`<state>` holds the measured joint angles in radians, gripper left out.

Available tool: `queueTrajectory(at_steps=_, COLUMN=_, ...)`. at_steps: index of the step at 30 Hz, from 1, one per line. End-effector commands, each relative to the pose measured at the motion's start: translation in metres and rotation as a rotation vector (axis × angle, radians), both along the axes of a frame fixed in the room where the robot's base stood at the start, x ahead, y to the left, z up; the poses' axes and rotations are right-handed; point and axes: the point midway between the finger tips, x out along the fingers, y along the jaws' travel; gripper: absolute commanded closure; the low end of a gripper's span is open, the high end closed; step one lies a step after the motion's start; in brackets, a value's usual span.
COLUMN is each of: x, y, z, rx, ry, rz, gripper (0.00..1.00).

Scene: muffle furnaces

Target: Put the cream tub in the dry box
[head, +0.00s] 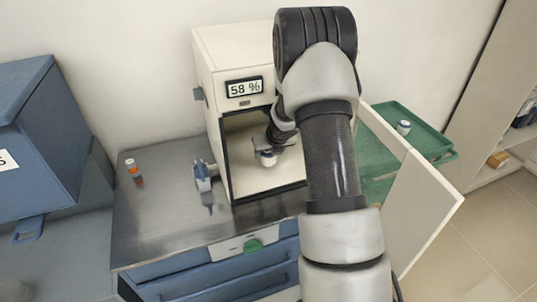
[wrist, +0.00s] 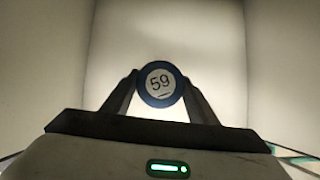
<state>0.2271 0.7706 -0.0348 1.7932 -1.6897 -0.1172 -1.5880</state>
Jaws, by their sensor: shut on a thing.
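The dry box (head: 206,50) is a pale cabinet with a "58 %" display, in the middle of the head view. Its door (head: 425,205) stands open to the right. My gripper (head: 268,152) is inside the box opening, shut on a small pale tub (head: 267,160), apparently the cream tub. I cannot tell whether the tub touches the box floor.
A small orange-and-white bottle (head: 134,171) and a blue-and-white item (head: 203,177) stand on the metal worktop (head: 165,225) left of the opening. A green tray (head: 425,138) with a white jar (head: 403,127) lies at right behind the door. A blue furnace (head: 45,135) stands at far left.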

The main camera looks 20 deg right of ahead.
Motion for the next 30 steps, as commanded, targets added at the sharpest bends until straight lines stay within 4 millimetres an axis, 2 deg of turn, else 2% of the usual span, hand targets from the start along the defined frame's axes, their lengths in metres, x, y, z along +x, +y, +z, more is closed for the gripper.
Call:
queueTrajectory(at_steps=1, x=0.0, y=0.0, z=-0.014, rx=0.001, ry=0.0, rz=-0.002, gripper=0.73)
queueTrajectory(at_steps=5, x=0.0, y=-0.001, z=-0.035, rx=0.0, ry=-0.001, rz=-0.001, gripper=0.73)
queueTrajectory(at_steps=17, x=0.0, y=0.0, z=-0.038, rx=-0.001, ry=-0.001, rz=0.001, gripper=0.73)
queueTrajectory(at_steps=18, x=0.0, y=0.0, z=-0.037, rx=-0.001, ry=-0.001, rz=0.001, gripper=0.44)
queueTrajectory(at_steps=21, x=-0.001, y=0.0, z=-0.036, rx=-0.001, ry=0.0, rz=0.001, gripper=0.28)
queueTrajectory(at_steps=30, x=-0.001, y=0.0, z=-0.035, rx=-0.001, ry=-0.001, rz=0.001, gripper=0.28)
